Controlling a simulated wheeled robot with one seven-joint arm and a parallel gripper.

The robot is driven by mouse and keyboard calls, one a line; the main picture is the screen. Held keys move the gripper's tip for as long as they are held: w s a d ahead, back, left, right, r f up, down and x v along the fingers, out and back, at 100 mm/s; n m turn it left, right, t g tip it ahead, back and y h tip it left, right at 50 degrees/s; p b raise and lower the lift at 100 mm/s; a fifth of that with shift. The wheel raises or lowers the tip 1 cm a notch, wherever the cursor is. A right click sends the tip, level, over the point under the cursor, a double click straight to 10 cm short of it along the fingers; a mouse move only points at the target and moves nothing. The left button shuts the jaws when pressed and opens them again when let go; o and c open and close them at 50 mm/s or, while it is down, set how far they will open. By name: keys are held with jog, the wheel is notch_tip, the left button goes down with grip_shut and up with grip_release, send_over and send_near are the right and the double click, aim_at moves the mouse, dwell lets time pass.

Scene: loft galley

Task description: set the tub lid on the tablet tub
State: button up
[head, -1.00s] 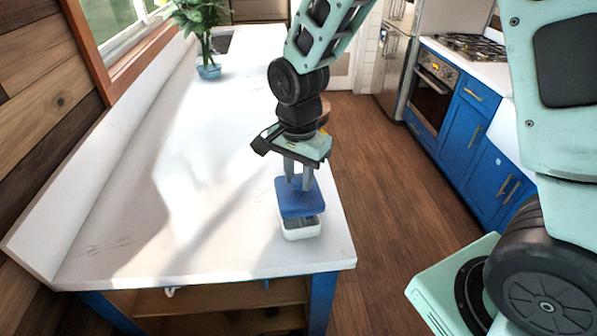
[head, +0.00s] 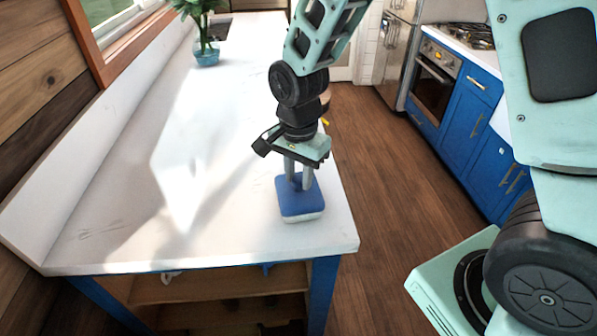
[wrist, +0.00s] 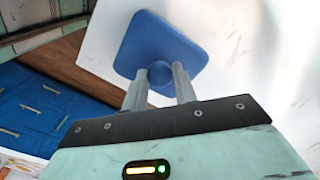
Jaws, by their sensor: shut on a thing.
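The blue square tub lid (head: 301,204) lies over the white tablet tub (head: 304,219) near the front right end of the white counter. Only a thin strip of the tub's wall shows below the lid, and the lid looks level and about lined up with it. My gripper (head: 299,186) points down from above and is shut on the lid's round knob. In the wrist view, the lid (wrist: 160,45) shows with its knob between the two fingers (wrist: 160,78). The tub is hidden under the lid there.
The white counter (head: 150,190) is clear to the left of the tub. Its right and front edges are close by. A potted plant (head: 206,52) stands far back. Blue cabinets (head: 470,120) with an oven stand across the wooden floor.

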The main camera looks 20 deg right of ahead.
aim_at(299, 178)
jog(key=o, duration=1)
jog(key=shift+o, duration=0.2)
jog(key=shift+r, duration=0.1)
notch_tip(299, 178, up, 17)
jog(key=b, duration=0.3)
jog(key=s+a+f+n+b, duration=0.2)
jog(key=s+a+f+n, duration=0.1)
jog(key=s+f+n, duration=0.4)
jog(key=s+a+f+n+b, duration=0.2)
jog(key=s+f+n, duration=0.5)
jog(key=s+n, duration=0.5)
jog(key=shift+s+a+f+y, duration=0.25)
jog(key=shift+s+a+y, duration=0.05)
jog(key=shift+s+a, duration=0.3)
